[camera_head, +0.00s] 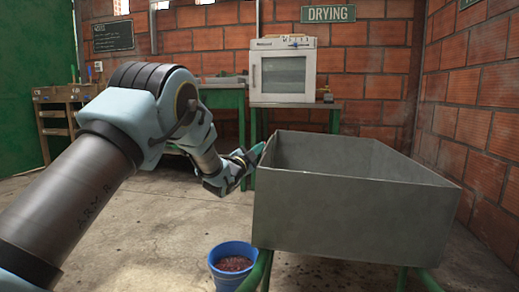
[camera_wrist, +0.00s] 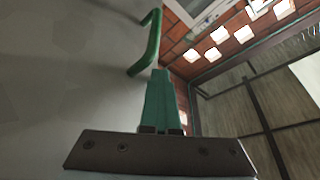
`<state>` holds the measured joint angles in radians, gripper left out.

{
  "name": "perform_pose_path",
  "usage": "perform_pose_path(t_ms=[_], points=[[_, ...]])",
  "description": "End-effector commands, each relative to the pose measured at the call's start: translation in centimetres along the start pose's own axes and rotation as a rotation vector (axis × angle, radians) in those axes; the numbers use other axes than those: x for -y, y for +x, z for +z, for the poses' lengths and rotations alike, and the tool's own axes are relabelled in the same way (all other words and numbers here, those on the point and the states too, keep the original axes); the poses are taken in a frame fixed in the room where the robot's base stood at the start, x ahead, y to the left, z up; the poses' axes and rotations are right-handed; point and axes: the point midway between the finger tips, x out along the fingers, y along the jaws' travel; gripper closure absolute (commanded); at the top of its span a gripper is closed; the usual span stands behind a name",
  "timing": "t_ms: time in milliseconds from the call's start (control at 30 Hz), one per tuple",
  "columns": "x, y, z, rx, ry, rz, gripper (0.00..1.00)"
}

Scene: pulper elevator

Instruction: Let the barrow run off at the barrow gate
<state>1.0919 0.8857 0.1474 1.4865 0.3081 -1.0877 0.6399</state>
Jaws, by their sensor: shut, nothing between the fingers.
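A grey metal box-shaped trough (camera_head: 355,218) on green legs, perhaps the barrow, fills the right of the head view. My gripper (camera_head: 257,153) is at its far left corner, by the left wall. In the wrist view my gripper (camera_wrist: 162,74) is shut and empty, its green fingers together. A bent green handle (camera_wrist: 152,42) stands out from a grey surface (camera_wrist: 65,70) just beyond the fingertips. I cannot tell whether the fingertips touch it. I see nothing that is clearly the barrow gate.
A blue bucket (camera_head: 216,270) of reddish contents stands on the floor left of the trough. A wooden bench (camera_head: 55,110) is at left.

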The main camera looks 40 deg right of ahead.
Motion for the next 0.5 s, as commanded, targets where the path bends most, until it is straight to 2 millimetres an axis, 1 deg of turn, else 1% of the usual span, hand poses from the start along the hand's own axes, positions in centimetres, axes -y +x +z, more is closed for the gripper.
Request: perform_pose_path(t_ms=[33,433,500], points=[[0.02,0.34,-1.06,-0.020,-0.003,-0.003,1.00],[-0.31,0.26,-0.93,-0.017,-0.004,0.003,0.55],[-0.41,0.23,-0.87,-0.016,-0.004,0.005,0.55]])
